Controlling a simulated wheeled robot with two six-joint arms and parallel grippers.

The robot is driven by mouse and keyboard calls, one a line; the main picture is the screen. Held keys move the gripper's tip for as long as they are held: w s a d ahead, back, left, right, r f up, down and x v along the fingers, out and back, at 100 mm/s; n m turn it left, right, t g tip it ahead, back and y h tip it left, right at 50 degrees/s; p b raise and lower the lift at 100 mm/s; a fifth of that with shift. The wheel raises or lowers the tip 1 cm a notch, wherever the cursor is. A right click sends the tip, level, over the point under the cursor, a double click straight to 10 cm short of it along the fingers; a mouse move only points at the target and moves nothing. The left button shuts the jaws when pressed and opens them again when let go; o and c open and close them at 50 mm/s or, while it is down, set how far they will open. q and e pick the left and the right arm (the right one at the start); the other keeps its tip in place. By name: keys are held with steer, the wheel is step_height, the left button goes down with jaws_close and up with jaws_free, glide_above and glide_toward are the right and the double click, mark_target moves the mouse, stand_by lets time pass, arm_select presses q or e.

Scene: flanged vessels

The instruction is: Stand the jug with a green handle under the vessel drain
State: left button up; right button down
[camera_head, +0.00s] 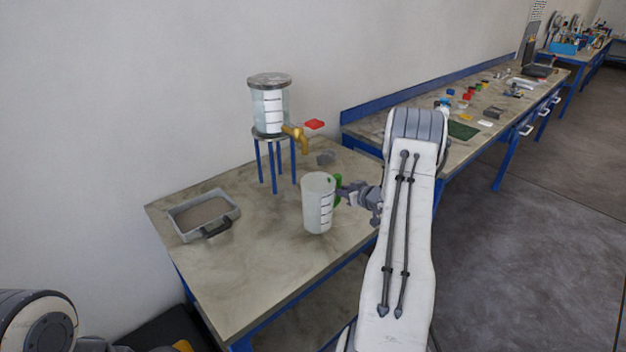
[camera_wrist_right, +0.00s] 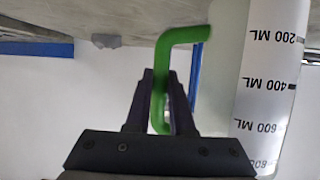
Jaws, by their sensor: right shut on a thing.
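The jug (camera_head: 318,204) is a pale, translucent cup with measuring marks and a green handle (camera_head: 337,188). It is upright near the middle of the near table, in front of and to the right of the vessel; I cannot tell whether its base touches the table. My right gripper (camera_head: 345,192) is shut on the green handle, which also shows between the fingers in the right wrist view (camera_wrist_right: 163,90). The flanged glass vessel (camera_head: 270,108) stands on a blue-legged stand. Its brass drain (camera_head: 297,136) with a red lever (camera_head: 314,124) points right, above and behind the jug. My left gripper is not in view.
A grey tray (camera_head: 232,214) with a dark handle lies on the table's left. The table (camera_head: 250,285) is clear in front. A second bench (camera_head: 465,140) with many small items stands at the right back.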

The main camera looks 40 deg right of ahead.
mark_target(341, 180)
steer(key=w+p, duration=0.1)
steer(key=w, duration=0.3)
steer(key=w+d+p, duration=0.1)
steer(key=w, duration=0.2)
steer(key=w+f+p, duration=0.1)
steer(key=w, duration=0.3)
steer(key=shift+w+d, duration=0.25)
steer(key=shift+w, duration=0.05)
steer(key=shift+f, duration=0.25)
steer(key=c, duration=0.8)
jaws_free()
steer(key=shift+f, duration=0.1)
steer(key=b+v, duration=0.2)
steer(key=v, duration=1)
